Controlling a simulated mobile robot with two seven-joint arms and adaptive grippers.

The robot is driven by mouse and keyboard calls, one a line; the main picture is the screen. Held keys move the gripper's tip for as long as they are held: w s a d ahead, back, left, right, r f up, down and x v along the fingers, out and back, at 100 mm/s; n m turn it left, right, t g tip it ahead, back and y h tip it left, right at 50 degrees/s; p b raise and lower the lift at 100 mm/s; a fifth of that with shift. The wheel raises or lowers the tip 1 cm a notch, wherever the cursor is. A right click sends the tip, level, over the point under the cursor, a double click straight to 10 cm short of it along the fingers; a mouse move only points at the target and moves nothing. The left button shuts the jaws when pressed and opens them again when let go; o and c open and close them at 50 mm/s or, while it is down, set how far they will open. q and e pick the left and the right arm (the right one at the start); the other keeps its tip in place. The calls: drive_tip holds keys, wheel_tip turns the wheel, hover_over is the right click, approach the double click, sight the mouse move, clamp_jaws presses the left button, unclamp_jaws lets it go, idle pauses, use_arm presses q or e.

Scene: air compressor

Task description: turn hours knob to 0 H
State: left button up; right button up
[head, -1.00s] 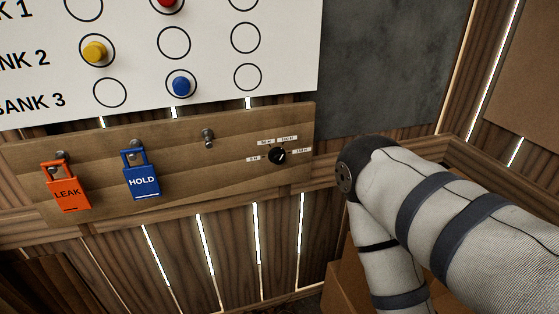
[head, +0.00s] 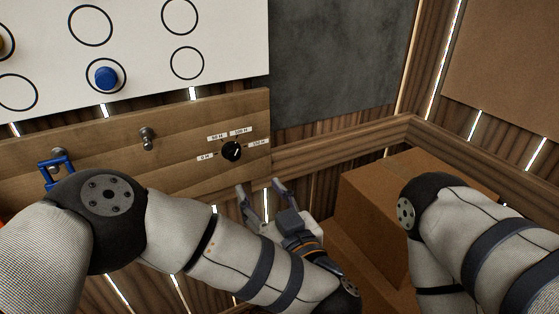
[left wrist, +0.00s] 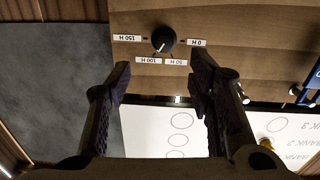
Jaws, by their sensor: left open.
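The black hours knob (head: 231,151) sits on the wooden board, with labels around it: 0 H (head: 205,156) at left, 150 H (head: 258,142) at right, 50 H and 100 H above. In the left wrist view the knob (left wrist: 164,39) appears upside down, its white mark pointing roughly toward the 100 H label (left wrist: 149,60). My left gripper (head: 259,186) is open and empty, just below and right of the knob in the head view. In the left wrist view its fingers (left wrist: 160,80) are spread, with the knob beyond the tips. My right gripper is out of view.
A blue padlock (head: 55,172), partly hidden by my left arm, and a bare metal peg (head: 148,138) are left of the knob. The white board (head: 140,50) with circles is above. A cardboard box (head: 375,215) stands at right beside my right arm.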

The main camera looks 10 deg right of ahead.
sight(234, 155)
use_arm(q)
drive_tip(key=shift+y, duration=0.3)
drive_tip(key=x, duration=0.8)
drive_tip(key=b+x, duration=0.1)
drive_tip(key=x, duration=0.3)
drive_tip(key=shift+a+r, duration=0.2)
drive_tip(key=shift+r, duration=0.1)
clamp_jaws()
